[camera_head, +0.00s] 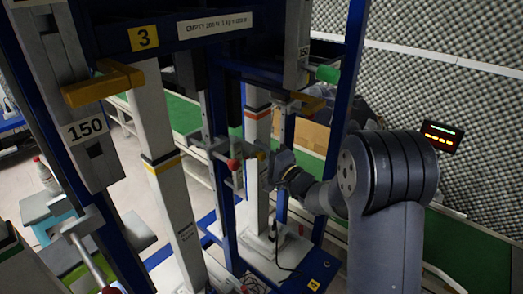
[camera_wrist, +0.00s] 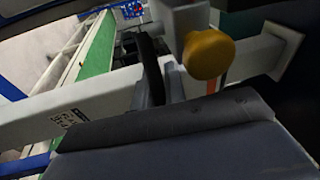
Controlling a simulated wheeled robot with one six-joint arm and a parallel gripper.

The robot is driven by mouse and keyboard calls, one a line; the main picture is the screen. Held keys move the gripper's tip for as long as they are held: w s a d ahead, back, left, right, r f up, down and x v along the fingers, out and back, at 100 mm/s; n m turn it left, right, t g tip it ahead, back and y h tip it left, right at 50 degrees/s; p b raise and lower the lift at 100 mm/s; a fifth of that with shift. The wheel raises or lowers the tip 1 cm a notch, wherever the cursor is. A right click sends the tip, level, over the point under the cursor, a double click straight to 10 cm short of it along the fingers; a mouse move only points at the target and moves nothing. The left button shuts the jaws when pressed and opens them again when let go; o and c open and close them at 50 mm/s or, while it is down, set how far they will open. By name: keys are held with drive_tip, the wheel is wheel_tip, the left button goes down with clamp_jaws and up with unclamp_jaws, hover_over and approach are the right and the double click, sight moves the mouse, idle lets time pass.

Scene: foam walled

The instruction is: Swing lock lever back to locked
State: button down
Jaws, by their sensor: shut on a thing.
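The lock lever (camera_head: 261,155) has a yellow knob and sits on the grey clamp beside an upright white post with an orange band. In the wrist view its yellow knob (camera_wrist: 208,55) is large, just right of the fingers, below a grey block. My gripper (camera_head: 271,170) reaches in from the right at the lever. In the wrist view my gripper (camera_wrist: 160,75) shows dark fingers close to the grey lever part, and it is shut on the lever. The exact contact is partly hidden by the fingers and wrist.
A red ball handle (camera_head: 234,164) is just left of the lever. Another white post (camera_head: 165,165) with a yellow band and a grey column marked 150 (camera_head: 86,130) stand at left. A green-topped bench (camera_head: 185,115) runs behind.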

drive_tip(key=shift+s+t, duration=0.1)
drive_tip(key=shift+t, duration=0.2)
drive_tip(key=m+t+h+b, duration=0.1)
drive_tip(key=m+h+b, duration=0.1)
drive_tip(key=s+m+t+h+b, duration=0.1)
drive_tip(key=h, duration=0.1)
drive_tip(key=shift+d+t, duration=0.3)
drive_tip(key=c, duration=1.5)
unclamp_jaws()
drive_tip(key=shift+o, duration=0.2)
drive_tip(key=shift+d, duration=0.1)
drive_tip(key=b+v, duration=0.1)
drive_tip(key=v, duration=0.9)
drive_tip(key=shift+s, duration=0.35)
